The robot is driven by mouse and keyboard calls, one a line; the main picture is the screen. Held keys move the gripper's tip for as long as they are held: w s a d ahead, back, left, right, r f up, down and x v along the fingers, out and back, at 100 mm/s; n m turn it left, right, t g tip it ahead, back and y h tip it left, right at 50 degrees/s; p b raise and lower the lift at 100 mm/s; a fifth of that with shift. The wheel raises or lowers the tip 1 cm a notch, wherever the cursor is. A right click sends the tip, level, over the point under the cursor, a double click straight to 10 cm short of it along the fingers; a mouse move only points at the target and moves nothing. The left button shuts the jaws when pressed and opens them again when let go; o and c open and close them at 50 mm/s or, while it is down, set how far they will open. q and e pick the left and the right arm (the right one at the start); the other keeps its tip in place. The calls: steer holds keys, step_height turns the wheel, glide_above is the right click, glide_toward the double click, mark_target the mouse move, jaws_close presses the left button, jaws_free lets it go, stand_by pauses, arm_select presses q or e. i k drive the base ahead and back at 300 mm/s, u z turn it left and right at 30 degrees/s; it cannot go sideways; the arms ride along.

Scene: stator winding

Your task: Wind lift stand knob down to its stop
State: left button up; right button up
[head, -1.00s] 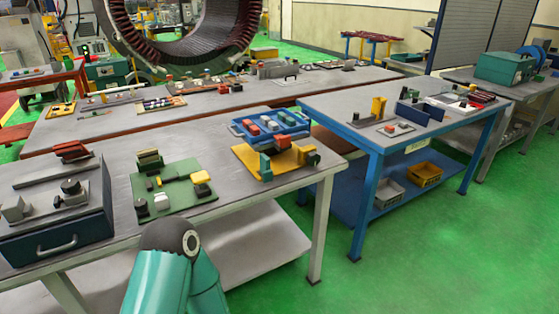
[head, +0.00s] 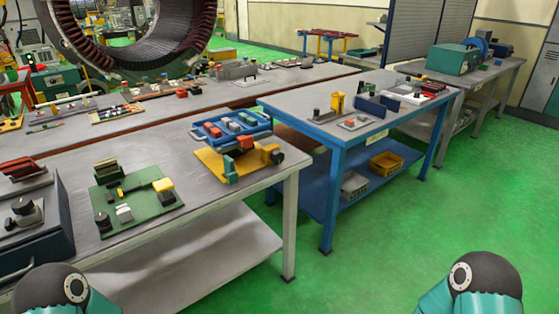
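A stand on a yellow base plate (head: 213,167) sits near the right end of the grey front table. A blue tray (head: 232,127) with red and grey blocks is on top of it. A dark round knob (head: 277,157) shows at the stand's right side, beside a yellow part. It is too small to tell how far it is wound. A green block (head: 231,171) stands at the plate's front edge. Neither gripper is in view. Only teal links of my two arms show at the bottom left and bottom right, well apart from the stand.
A green board (head: 137,200) with small parts and a dark box (head: 32,225) share the front table (head: 190,195). A blue table (head: 330,128) stands to the right with bins below. The large stator ring (head: 75,50) is behind. Green floor (head: 390,235) is open at the right.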

mark_target(277, 157)
steer(key=u, duration=0.05)
steer(key=i, duration=1)
steer(key=z, duration=0.05)
